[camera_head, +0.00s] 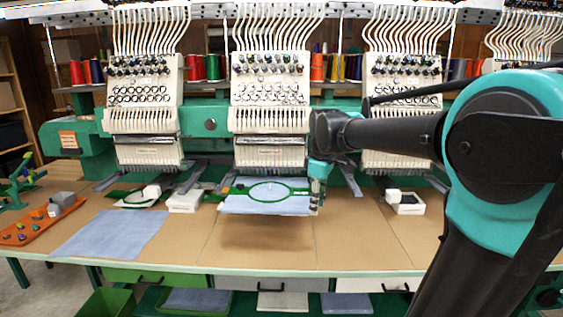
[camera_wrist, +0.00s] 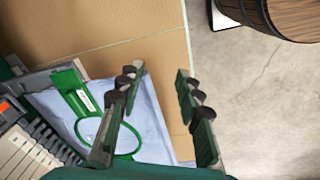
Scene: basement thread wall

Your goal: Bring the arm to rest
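My gripper (camera_head: 316,200) hangs pointing down at the right edge of the hooped cloth, in front of the middle embroidery head. In the wrist view its two dark green fingers (camera_wrist: 158,78) stand apart, with nothing seen between them. The green hoop (camera_head: 270,203) with light blue cloth (camera_head: 235,207) lies below the middle head. It also shows in the wrist view as the green hoop (camera_wrist: 72,90), left of the gap and partly hidden behind the left finger. Whether a finger touches the cloth cannot be told. My arm reaches in from the right.
The middle embroidery head (camera_head: 270,122) stands close behind my gripper, between two others. A blue cloth (camera_head: 110,234) and an orange tray (camera_head: 40,226) lie on the table at left. A white box (camera_head: 406,202) stands right. A barrel (camera_wrist: 292,18) is on the floor. The table's front middle is bare.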

